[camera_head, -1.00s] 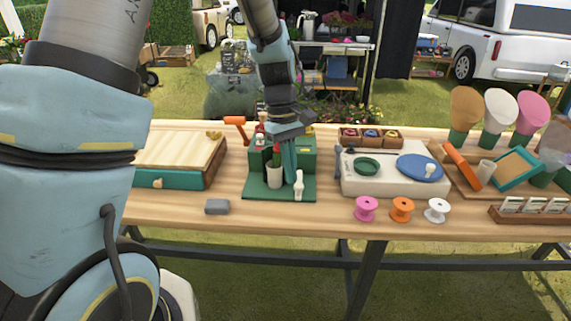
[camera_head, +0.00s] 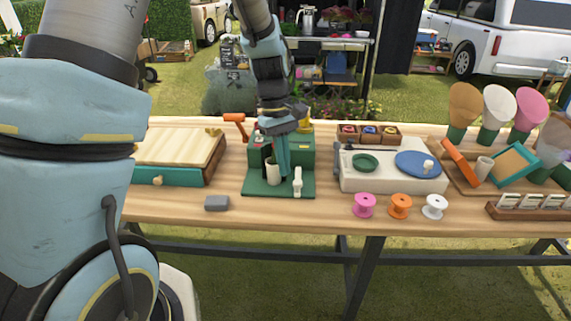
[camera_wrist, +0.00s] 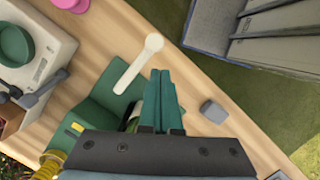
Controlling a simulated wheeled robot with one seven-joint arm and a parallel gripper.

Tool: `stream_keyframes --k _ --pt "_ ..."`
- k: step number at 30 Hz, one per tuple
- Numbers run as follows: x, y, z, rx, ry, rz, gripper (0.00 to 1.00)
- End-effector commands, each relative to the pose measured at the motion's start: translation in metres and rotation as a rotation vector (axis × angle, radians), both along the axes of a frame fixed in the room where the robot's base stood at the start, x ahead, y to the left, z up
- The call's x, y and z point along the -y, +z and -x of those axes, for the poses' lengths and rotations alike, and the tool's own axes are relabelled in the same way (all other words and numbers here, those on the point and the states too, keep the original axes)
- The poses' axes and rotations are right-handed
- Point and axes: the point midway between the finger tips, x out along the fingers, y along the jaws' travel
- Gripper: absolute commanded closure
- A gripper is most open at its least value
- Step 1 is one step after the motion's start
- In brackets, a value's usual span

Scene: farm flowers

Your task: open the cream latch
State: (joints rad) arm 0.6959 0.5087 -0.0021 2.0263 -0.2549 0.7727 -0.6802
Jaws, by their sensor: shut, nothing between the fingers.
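In the wrist view the cream latch (camera_wrist: 138,64) shows as a long pale bar with a rounded end, left of my fingertips. My gripper (camera_head: 284,176) points down over the stand, between the latch and a cream cup (camera_head: 273,174). In the wrist view my gripper (camera_wrist: 162,75) has its green fingers together and empty, with a visible gap to the latch. The cup is mostly hidden behind the fingers there.
A grey block (camera_head: 216,203) lies at the front left. A wooden-topped box (camera_head: 180,150) stands left of the stand. A white unit with a blue disc (camera_head: 418,164) is to the right, with spools (camera_head: 400,206) in front.

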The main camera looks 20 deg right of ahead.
Motion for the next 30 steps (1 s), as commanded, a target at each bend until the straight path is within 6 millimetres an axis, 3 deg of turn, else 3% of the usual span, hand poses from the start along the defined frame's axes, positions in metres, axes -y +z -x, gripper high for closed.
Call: stream_keyframes --k 18,26,29,30 --pt "-0.008 0.086 -0.021 0.001 -0.001 0.0 1.0" --pt "-0.012 0.094 -0.025 0.002 -0.002 0.0 1.0" --pt "-0.032 0.096 -0.031 0.026 -0.009 0.01 1.0" --pt "-0.048 0.097 -0.034 0.046 -0.016 0.016 1.0"
